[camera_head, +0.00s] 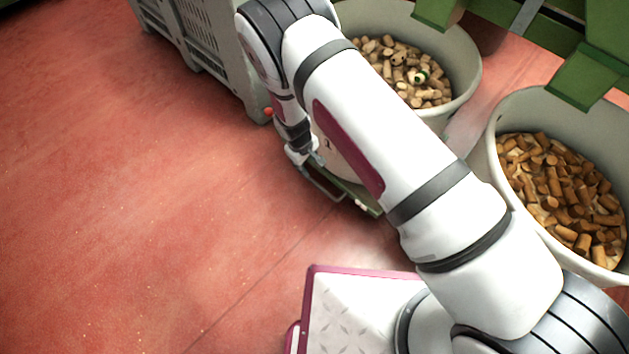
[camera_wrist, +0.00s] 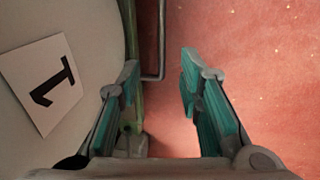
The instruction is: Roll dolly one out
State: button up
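Dolly one's green frame (camera_head: 362,197) shows low under a pale bin (camera_head: 458,55) of corks, mostly hidden behind my arm. A thin grey metal handle (camera_head: 322,188) juts from its front. In the wrist view the bin wall (camera_wrist: 50,20) carries a white card with a black 1 (camera_wrist: 45,83). The handle (camera_wrist: 161,40) runs down the picture and bends near the gap between my fingertips. My gripper (camera_wrist: 160,78) is open with teal pads and nothing between them; the left finger is beside the green frame (camera_wrist: 133,105). In the head view my gripper (camera_head: 306,158) is just above the handle.
A second cork bin (camera_head: 500,125) stands to the right. A grey slatted crate (camera_head: 205,45) stands at the back left, close to my gripper. Green metal structure (camera_head: 580,75) overhangs the bins at upper right. The red floor (camera_head: 150,200) at left is clear.

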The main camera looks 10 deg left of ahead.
aim_at(315, 182)
jog(key=f+b, duration=0.2)
jog(key=f, duration=0.3)
jog(key=w+d+f+b, duration=0.1)
jog(key=f+b, duration=0.1)
jog(key=f, duration=0.2)
jog(key=w+f+b, duration=0.1)
jog(key=f+b, duration=0.1)
jog(key=f, duration=0.3)
jog(key=shift+d+f, duration=0.3)
grip_shut()
